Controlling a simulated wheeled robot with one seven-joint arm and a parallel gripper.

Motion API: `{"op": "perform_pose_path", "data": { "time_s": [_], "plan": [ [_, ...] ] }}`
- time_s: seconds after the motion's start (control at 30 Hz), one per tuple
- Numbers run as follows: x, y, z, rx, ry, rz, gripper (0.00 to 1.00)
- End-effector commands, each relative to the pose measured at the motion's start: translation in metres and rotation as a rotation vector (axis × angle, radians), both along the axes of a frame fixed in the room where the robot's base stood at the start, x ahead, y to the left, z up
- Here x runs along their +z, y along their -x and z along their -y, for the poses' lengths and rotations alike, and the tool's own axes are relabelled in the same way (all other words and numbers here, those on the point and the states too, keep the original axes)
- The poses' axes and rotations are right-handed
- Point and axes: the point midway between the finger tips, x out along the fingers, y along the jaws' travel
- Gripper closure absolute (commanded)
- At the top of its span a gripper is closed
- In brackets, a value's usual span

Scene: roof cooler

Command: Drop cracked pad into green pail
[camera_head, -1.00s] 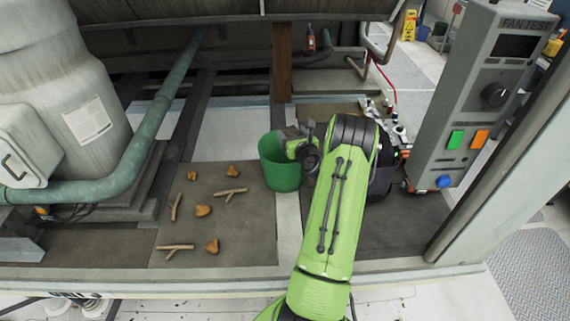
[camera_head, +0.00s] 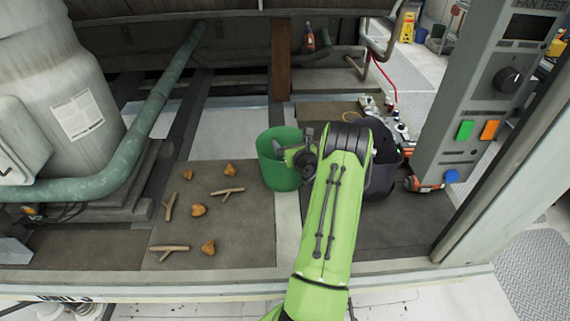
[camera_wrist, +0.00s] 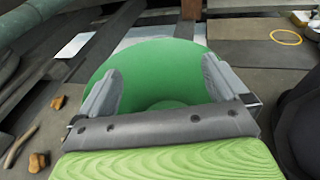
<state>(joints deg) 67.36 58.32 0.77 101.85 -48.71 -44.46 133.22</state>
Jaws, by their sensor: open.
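The green pail (camera_head: 280,175) stands upright on the brown deck plates left of my arm. My gripper (camera_head: 284,149) is at the pail's upper right edge in the head view. In the wrist view, the two grey fingers (camera_wrist: 161,88) are spread apart over the pail (camera_wrist: 150,58), with nothing between them. The pail's green inner wall and part of its floor show there. I cannot make out a cracked pad in either view; the gripper and arm hide part of the pail's inside.
Several twigs (camera_head: 227,191) and brown leaf-like pieces (camera_head: 208,247) lie left of the pail. A dark bin (camera_head: 381,180) stands right, partly behind my arm. A yellow ring (camera_wrist: 286,37) lies beyond. A grey control panel (camera_head: 480,110) and a green pipe (camera_head: 140,130) flank the area.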

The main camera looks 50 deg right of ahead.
Motion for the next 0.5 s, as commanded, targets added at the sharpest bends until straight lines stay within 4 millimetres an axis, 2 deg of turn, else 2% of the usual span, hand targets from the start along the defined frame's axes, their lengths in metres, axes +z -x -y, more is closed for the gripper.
{"op": "perform_pose_path", "data": {
  "time_s": [0.17, 0.5],
  "plan": [
    [0.003, 0.026, -0.015, -0.007, -0.003, 0.001, 0.00],
    [0.020, 0.103, -0.066, -0.008, -0.003, 0.002, 0.00]
  ]
}}
